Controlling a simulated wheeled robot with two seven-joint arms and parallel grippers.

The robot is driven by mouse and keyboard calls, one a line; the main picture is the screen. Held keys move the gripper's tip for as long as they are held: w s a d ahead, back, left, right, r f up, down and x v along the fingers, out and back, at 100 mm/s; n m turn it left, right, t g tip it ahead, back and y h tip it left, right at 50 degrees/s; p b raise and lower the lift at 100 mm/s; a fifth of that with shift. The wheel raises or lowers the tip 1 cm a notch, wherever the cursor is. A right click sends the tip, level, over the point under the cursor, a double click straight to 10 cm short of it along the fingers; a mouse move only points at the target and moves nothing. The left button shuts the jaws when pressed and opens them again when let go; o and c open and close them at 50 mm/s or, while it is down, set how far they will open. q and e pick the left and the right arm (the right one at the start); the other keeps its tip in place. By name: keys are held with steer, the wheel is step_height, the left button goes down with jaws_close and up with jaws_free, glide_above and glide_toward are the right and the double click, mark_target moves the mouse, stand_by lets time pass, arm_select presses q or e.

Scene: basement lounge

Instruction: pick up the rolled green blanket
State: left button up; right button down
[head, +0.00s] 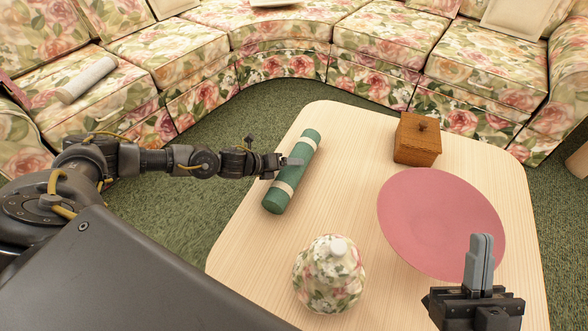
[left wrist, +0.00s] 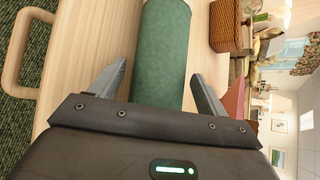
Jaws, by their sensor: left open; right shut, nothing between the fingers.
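The rolled green blanket (head: 293,170) is a dark green cylinder with two pale bands. It lies on the left part of the light wooden table (head: 345,135). My left gripper (head: 290,165) is at the blanket's middle, coming in from the left. In the left wrist view the blanket (left wrist: 165,50) shows between the two spread fingers of the left gripper (left wrist: 158,75). I see no clear contact; how deep the fingers reach beside it is hard to tell. My right gripper (head: 481,260) is shut and empty, above the table's right front part.
A round pink mat (head: 435,220) lies on the right of the table, with a wooden box (head: 417,140) behind it. A floral lidded jar (head: 328,275) stands near the front. A floral sofa (head: 285,45) curves behind, with a pale roll (head: 86,80) on its left seat.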

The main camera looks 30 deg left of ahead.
arm_select(q)
steer(key=c, duration=0.9)
steer(key=shift+r, duration=0.1)
